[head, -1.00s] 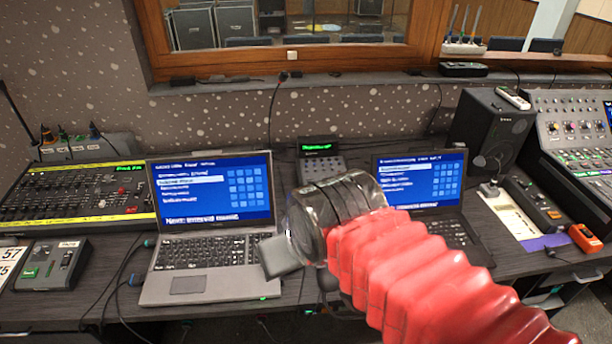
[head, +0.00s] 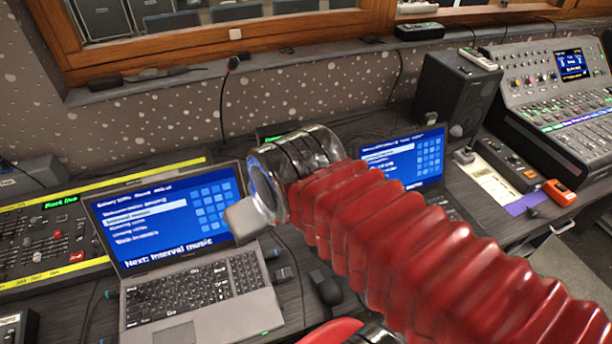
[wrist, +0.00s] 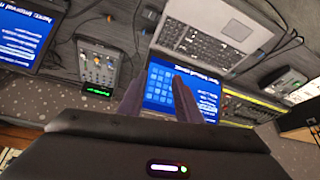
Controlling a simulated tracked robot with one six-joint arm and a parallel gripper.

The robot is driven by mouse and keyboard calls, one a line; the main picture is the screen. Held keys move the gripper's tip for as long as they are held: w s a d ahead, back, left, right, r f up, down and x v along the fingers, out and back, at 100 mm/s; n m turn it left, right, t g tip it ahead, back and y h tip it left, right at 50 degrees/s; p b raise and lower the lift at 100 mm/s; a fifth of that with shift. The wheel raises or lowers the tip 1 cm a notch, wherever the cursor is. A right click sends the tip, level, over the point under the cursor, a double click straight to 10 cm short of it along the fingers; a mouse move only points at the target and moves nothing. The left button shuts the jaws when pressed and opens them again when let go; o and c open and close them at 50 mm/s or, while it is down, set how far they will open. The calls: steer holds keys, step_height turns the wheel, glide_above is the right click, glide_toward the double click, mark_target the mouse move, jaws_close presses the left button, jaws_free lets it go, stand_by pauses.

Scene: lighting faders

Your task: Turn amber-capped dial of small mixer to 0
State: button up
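A small grey mixer-like box (wrist: 97,65) with a green display and several knobs shows at the upper left in the wrist view. In the head view only part of its green display (head: 268,136) shows behind my arm. I cannot make out an amber cap at this size. My gripper (head: 250,215) hangs above the desk in front of the left laptop's right edge, apart from the box. In the wrist view its two dark fingers (wrist: 158,98) stand apart, with nothing between them and a laptop screen beyond.
The left laptop (head: 190,290) and right laptop (head: 405,165) stand open on the desk. A fader desk (head: 40,240) is at the left, a large console (head: 570,100) at the right. A black speaker (head: 455,100) and an orange device (head: 560,193) stand near the console. A mouse (head: 326,287) lies between the laptops.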

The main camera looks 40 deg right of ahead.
steer(key=shift+o, duration=0.5)
steer(key=shift+w, duration=0.15)
steer(key=w+d+f+m+g, duration=0.1)
steer(key=w+d+m+g, duration=0.1)
steer(key=w+d+m, duration=1)
steer(key=w+d+f+m+g, duration=0.2)
steer(key=w+d+f+m, duration=0.6)
steer(key=w+d+f, duration=0.3)
steer(key=d, duration=0.2)
steer(key=shift+d+f+m, duration=0.15)
steer(key=shift+d+m, duration=0.2)
steer(key=shift+m, duration=0.05)
steer(key=shift+f, duration=0.15)
steer(key=f, duration=0.4)
steer(key=w+f, duration=0.1)
steer(key=f, duration=0.8)
steer(key=shift+w+d+f, duration=0.15)
steer(key=shift+d+f, duration=0.05)
steer(key=shift+f, duration=0.05)
